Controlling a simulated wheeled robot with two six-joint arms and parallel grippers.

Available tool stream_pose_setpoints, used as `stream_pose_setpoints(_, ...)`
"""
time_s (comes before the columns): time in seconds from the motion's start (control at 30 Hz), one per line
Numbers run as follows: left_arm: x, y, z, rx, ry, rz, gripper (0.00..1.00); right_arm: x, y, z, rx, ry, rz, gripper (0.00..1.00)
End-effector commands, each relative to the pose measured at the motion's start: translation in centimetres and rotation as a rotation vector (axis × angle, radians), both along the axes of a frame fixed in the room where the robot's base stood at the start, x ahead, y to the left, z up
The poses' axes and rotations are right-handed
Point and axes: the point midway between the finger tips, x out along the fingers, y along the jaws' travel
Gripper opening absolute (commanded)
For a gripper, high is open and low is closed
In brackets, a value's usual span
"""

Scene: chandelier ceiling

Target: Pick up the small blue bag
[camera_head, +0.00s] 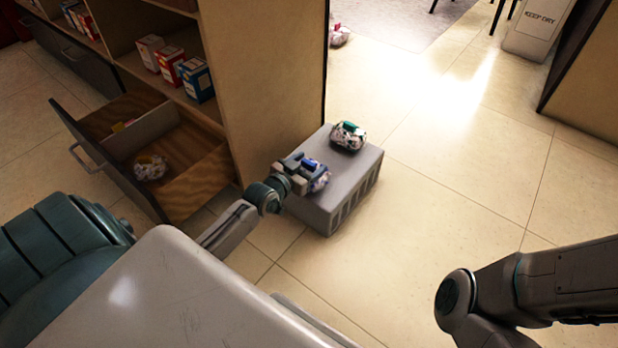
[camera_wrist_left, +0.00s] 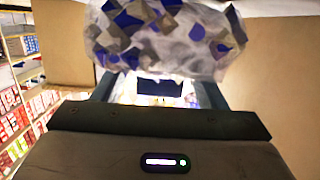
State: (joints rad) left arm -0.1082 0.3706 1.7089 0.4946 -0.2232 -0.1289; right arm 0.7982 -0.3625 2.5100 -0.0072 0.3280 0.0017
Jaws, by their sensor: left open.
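The small blue bag (camera_head: 319,178), white with blue patches, sits on the near part of a grey crate (camera_head: 345,204). My left gripper (camera_head: 303,169) is right at the bag, with its fingers over or beside it. In the left wrist view the bag (camera_wrist_left: 165,38) fills the top, just beyond the open fingers (camera_wrist_left: 160,92). The gripper and wrist hide part of the bag, and I cannot tell whether the fingers touch it. My right arm shows at the lower right of the head view; its gripper is out of frame.
A similar bag with a green patch (camera_head: 348,135) sits on the crate's far end. An open drawer (camera_head: 190,190) holding another bag (camera_head: 150,167) juts out from the wooden cabinet (camera_head: 265,75) at left. Boxes (camera_head: 196,79) stand on its shelf. The tiled floor right of the crate is clear.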

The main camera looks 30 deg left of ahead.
Motion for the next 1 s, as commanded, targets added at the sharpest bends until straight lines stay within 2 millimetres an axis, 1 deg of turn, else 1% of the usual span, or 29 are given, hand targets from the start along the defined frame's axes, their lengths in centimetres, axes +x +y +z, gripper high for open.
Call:
stream_pose_setpoints(0.1, 0.0, 0.0, 0.1, 0.0, 0.0, 0.0, 0.65, 0.0, 0.0, 0.1, 0.0, 0.0, 0.0, 0.58)
stream_pose_setpoints(0.13, 0.0, 0.0, 0.1, 0.0, 0.0, 0.0, 0.62, 0.0, 0.0, 0.1, 0.0, 0.0, 0.0, 0.58)
stream_pose_setpoints(0.27, 0.0, 0.0, 0.1, 0.0, 0.0, 0.0, 0.36, 0.0, 0.0, 0.1, 0.0, 0.0, 0.0, 0.58)
stream_pose_setpoints(0.3, 0.0, 0.0, 0.1, 0.0, 0.0, 0.0, 0.28, 0.0, 0.0, 0.1, 0.0, 0.0, 0.0, 0.58)
stream_pose_setpoints(0.37, 0.0, 0.0, 0.1, 0.0, -0.001, 0.0, 0.16, 0.0, 0.0, 0.1, 0.0, 0.0, 0.0, 0.58)
stream_pose_setpoints(0.6, 0.0, 0.0, 0.1, 0.0, -0.001, 0.0, 0.16, 0.0, 0.0, 0.1, 0.0, -0.001, 0.0, 0.58)
stream_pose_setpoints(0.73, 0.0, 0.0, 0.5, 0.0, -0.001, 0.0, 0.16, -0.1, 0.0, 0.4, 0.0, -0.002, 0.0, 0.58)
stream_pose_setpoints(0.87, 0.0, 0.0, 1.4, 0.0, -0.002, 0.0, 0.16, -0.1, 0.0, 1.2, 0.002, -0.008, -0.001, 0.58)
stream_pose_setpoints(1.0, 0.0, 0.0, 2.9, 0.001, -0.002, 0.0, 0.16, -0.4, 0.0, 2.4, 0.005, -0.022, -0.004, 0.58)
